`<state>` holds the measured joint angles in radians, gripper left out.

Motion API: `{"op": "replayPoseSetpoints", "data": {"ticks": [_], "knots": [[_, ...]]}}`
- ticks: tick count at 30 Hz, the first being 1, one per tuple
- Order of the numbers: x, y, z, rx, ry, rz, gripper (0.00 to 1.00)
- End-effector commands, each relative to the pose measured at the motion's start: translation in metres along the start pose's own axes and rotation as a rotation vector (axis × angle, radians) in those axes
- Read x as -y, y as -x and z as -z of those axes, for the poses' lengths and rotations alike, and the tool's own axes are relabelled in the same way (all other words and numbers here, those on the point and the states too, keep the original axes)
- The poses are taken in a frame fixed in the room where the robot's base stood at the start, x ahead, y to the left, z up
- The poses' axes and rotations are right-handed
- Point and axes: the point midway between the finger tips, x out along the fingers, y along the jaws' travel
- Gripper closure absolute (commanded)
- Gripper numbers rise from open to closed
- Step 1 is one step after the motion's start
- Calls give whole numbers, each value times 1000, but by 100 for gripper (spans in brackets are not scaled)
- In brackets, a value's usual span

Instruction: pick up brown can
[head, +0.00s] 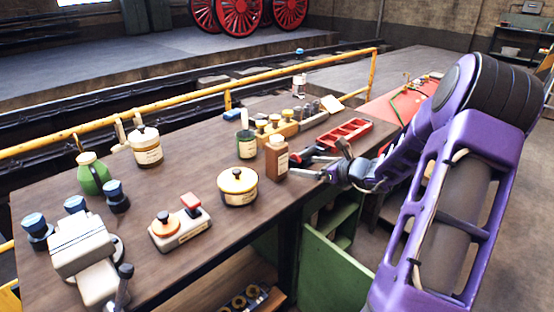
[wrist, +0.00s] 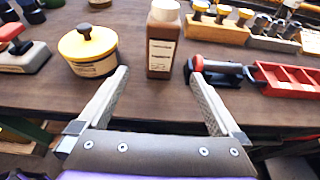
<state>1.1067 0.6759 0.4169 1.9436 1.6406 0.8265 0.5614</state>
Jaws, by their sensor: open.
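The brown can (head: 276,160) stands upright on the brown workbench (head: 185,190), close to its right-hand edge in the head view. It is a rectangular container with a pale cap and a white label, and it also shows at the top centre of the wrist view (wrist: 160,55). My gripper (head: 306,166) is just to the right of the can in the head view. In the wrist view my gripper (wrist: 159,72) is open and empty, with the can standing ahead between the lines of its two fingers, apart from both.
A yellow-lidded pot (wrist: 90,55) stands left of the can. A red-and-black tool (wrist: 213,72) and a red divided tray (wrist: 285,85) lie to the right. A dark green container (head: 246,145) and a wooden rack (head: 290,130) stand behind. A yellow rail (head: 190,98) runs along the bench's far side.

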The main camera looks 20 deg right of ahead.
Motion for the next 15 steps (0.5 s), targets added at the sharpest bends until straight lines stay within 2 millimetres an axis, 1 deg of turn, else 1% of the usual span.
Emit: {"op": "replayPoseSetpoints", "data": {"ticks": [1,9,12,15], "knots": [[-1,-13,1,1,-1,-3,0],[0,-70,1,-1,0,-2,0],[0,-84,1,-1,0,0,0],[0,-92,1,-2,1,1,0]]}}
